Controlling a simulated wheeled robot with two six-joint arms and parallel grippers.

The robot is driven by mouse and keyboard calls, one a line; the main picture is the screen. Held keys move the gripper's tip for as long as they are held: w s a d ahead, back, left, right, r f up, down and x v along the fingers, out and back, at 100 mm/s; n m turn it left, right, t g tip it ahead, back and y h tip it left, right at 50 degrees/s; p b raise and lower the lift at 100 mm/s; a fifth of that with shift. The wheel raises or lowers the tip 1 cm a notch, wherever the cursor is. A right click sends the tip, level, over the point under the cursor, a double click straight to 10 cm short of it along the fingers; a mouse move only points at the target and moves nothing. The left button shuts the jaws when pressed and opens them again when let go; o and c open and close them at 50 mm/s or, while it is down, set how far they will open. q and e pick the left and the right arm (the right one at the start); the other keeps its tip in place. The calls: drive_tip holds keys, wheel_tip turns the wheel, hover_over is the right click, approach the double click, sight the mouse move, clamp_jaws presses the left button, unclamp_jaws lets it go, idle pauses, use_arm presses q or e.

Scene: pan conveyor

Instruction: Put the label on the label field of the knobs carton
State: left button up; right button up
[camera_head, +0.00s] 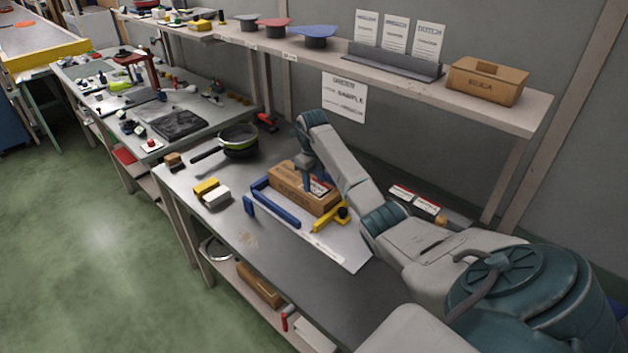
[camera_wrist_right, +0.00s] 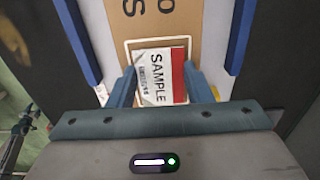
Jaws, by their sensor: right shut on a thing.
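The knobs carton (camera_head: 292,186) is a brown box lying on the workbench between blue guides. In the right wrist view the carton (camera_wrist_right: 155,22) shows dark printed letters and a white-outlined label field (camera_wrist_right: 128,46). My right gripper (camera_head: 312,180) is over the carton's top, pointing down. In the wrist view my right gripper (camera_wrist_right: 160,75) is shut on the label (camera_wrist_right: 155,74), white with "SAMPLE" and a red edge strip. The label appears over the field, inside most of its outline. Whether it touches the carton cannot be told. My left gripper is not in view.
Blue guides (camera_head: 275,207) and a yellow clamp (camera_head: 331,220) border the carton. A pan (camera_head: 239,139), yellow and white blocks (camera_head: 211,192) and red-and-white labels (camera_head: 415,198) lie around it. A shelf (camera_head: 390,84) runs behind. The bench's front left is mostly clear.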

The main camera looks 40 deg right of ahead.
sight(313, 183)
drive_tip(key=o, duration=0.9)
drive_tip(key=shift+s+a+f, duration=0.15)
drive_tip(key=shift+s+f, duration=0.05)
drive_tip(key=shift+f, duration=0.25)
drive_tip(key=shift+s+a+f, duration=0.15)
drive_tip(key=shift+f, duration=0.25)
drive_tip(key=shift+r, duration=0.2)
drive_tip(key=shift+r+p, duration=0.5)
drive_tip(key=shift+p, duration=0.05)
drive_tip(key=shift+w+d+r+b, duration=0.1)
drive_tip(key=shift+w+r+b, duration=0.15)
drive_tip(key=shift+r+b, duration=0.25)
drive_tip(key=shift+w+d+r+b, duration=0.1)
drive_tip(key=shift+w+r+b, duration=0.1)
drive_tip(key=shift+r+b, duration=0.25)
drive_tip(key=r, duration=0.4)
drive_tip(key=shift+w+d, duration=0.2)
wheel_tip(313, 183, up, 6)
drive_tip(key=p, duration=0.4)
drive_tip(key=shift+a, duration=0.1)
